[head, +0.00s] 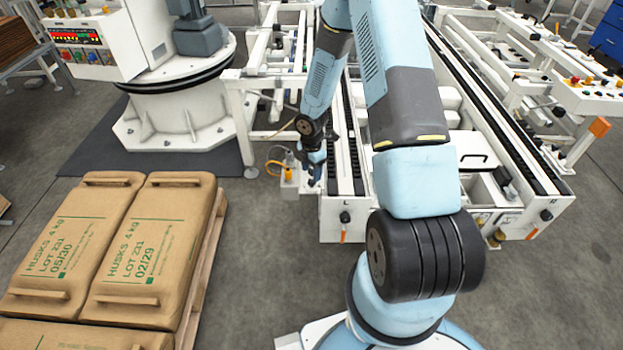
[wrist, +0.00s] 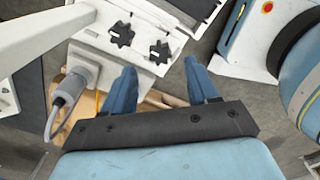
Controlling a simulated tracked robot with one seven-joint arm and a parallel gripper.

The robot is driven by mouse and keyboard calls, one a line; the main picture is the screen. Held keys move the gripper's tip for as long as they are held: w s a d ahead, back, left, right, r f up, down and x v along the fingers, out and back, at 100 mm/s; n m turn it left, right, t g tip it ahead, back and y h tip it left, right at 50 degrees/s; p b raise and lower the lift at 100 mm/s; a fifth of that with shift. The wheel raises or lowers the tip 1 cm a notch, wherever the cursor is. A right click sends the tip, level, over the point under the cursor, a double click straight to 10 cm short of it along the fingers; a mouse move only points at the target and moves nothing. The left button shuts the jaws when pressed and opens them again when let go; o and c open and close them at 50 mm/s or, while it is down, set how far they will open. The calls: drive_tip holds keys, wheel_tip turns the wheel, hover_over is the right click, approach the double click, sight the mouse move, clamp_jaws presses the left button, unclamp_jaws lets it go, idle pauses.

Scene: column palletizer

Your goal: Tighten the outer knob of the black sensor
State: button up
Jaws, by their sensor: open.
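Two black star-shaped knobs sit on a white plate (wrist: 95,38) in the wrist view: a left knob (wrist: 121,34) and a right knob (wrist: 160,52). I cannot tell which is the outer one, and no black sensor body shows clearly. My gripper (wrist: 160,67) is open and empty, with two blue fingers apart. The right knob appears in line with the gap, just past the fingertips; contact is not visible. In the head view my gripper (head: 313,172) hangs beside the conveyor's near left corner, and the knobs cannot be made out there.
A grey sensor or plug (wrist: 82,72) with a cable is left of my fingers in the wrist view. The white conveyor frame (head: 333,232) stands right of my gripper in the head view. Brown husk sacks (head: 150,250) lie on a pallet at left. Bare floor lies between.

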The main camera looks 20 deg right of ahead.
sight(311, 181)
drive_tip(key=shift+f, duration=2.2)
drive_tip(key=shift+c, duration=0.2)
drive_tip(key=c, duration=1)
